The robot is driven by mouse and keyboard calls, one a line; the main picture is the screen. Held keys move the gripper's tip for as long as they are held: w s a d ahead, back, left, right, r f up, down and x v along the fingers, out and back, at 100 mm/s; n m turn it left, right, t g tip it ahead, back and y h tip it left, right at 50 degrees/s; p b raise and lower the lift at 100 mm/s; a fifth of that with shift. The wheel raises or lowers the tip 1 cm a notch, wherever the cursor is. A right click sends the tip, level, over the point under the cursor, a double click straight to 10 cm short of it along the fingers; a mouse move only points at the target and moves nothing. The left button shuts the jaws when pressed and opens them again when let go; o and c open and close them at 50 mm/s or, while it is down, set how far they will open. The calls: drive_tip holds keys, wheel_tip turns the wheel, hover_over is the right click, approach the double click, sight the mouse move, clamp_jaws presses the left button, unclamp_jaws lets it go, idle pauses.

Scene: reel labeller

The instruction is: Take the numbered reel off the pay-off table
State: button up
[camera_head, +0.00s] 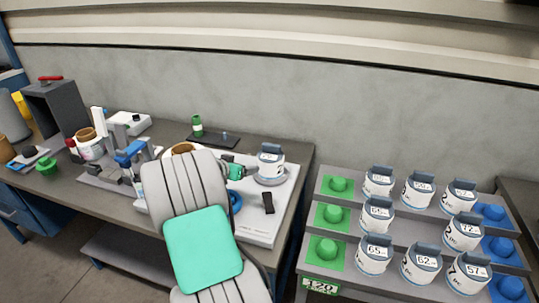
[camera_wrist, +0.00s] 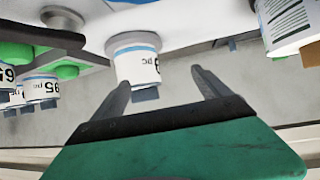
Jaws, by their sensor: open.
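The numbered reel (camera_head: 270,163) is white with a grey-blue top tab and a label. It stands upright on a round grey seat on the white pay-off table (camera_head: 262,232). In the wrist view, the reel (camera_wrist: 137,64) appears upside down ahead of my fingers, its number only partly visible. My gripper (camera_wrist: 161,77) is open, with its dark fingers pointing toward the reel. The reel looks nearer the left finger, and I cannot tell whether it is between the fingertips. In the head view, my gripper (camera_head: 249,171) is left of the reel, mostly hidden by my arm.
A stepped rack (camera_head: 313,237) at the right holds several numbered reels, with green pads at its left and blue pads (camera_head: 493,212) at its right. A labelling machine (camera_head: 128,160) and small items crowd the left bench. A black handle (camera_head: 268,203) is in front of the reel.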

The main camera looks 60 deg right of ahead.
sight(271, 157)
drive_tip(key=shift+o, duration=1.1)
drive_tip(key=shift+m+g+h, duration=0.7)
drive_tip(key=shift+m+g, duration=0.1)
drive_tip(key=s+d, duration=0.1)
drive_tip(key=d, duration=0.1)
drive_tip(key=s+d, duration=0.1)
drive_tip(key=s, duration=0.1)
drive_tip(key=s+d, duration=0.2)
drive_tip(key=shift+d+f, duration=0.25)
drive_tip(key=shift+d, duration=0.05)
drive_tip(key=p+x, duration=0.3)
drive_tip(key=x, duration=0.4)
drive_tip(key=shift+w+d, duration=0.1)
drive_tip(key=shift+d, duration=0.25)
drive_tip(key=c, duration=1.2)
drive_tip(key=shift+c, duration=0.2)
drive_tip(key=shift+r, duration=0.2)
